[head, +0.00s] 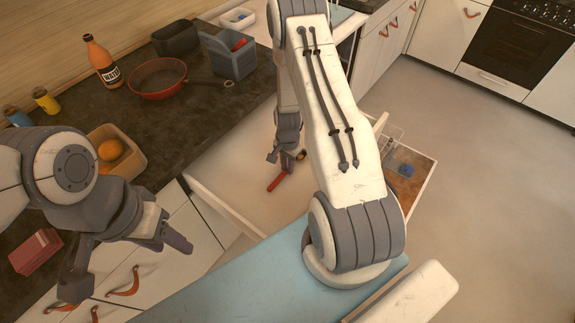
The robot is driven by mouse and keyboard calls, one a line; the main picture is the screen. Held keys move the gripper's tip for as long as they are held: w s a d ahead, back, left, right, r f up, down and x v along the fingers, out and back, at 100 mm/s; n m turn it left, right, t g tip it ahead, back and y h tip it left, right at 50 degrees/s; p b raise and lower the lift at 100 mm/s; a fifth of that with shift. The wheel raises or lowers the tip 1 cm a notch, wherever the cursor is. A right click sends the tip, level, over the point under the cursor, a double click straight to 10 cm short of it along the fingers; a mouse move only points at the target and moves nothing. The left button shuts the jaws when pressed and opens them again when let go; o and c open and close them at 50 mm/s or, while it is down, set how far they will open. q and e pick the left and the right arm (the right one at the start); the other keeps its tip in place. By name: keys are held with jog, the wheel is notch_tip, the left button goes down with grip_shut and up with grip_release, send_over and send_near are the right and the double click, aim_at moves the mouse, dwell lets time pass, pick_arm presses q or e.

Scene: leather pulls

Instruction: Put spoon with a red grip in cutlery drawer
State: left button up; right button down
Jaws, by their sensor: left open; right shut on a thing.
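My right gripper (288,158) is shut on the spoon with a red grip (277,182). The red grip sticks out below the fingers, and the rest of the spoon is mostly hidden. The gripper is over the pale interior of an open drawer (225,165); I cannot tell its height above it. On the right, past my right arm, an open drawer section (428,178) shows a brown bottom, a clear divider and a small blue item. My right arm hides how these parts join. My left gripper (122,265) is open and empty at the lower left, in front of the cabinets.
The dark counter (165,125) holds a bottle (101,60), a red pan (157,79), a grey-blue caddy (232,55), a box with an orange fruit (109,149) and a red block (36,251). Open floor (480,190) lies to the right, before an oven (517,50).

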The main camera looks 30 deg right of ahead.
jog(key=c, duration=0.8)
grip_release()
notch_tip(320, 180, up, 12)
jog(key=f, duration=0.1)
jog(key=a+r+n, duration=0.5)
jog(key=a+r, duration=0.3)
jog(key=a, duration=0.2)
jog(key=s+a+r+n+b, duration=0.1)
jog(key=s+a+r+n, duration=0.85)
jog(key=a, duration=0.35)
jog(key=s+a+r+n, duration=0.1)
jog(key=s+n, duration=0.1)
jog(key=s, duration=0.1)
jog(key=s+r+n, duration=0.1)
jog(key=s+n, duration=0.1)
jog(key=s, duration=0.2)
jog(key=s+a+r+n, duration=0.1)
jog(key=s+n, duration=0.2)
jog(key=s, duration=0.1)
jog(key=shift+a+y, duration=0.35)
jog(key=shift+y, duration=0.05)
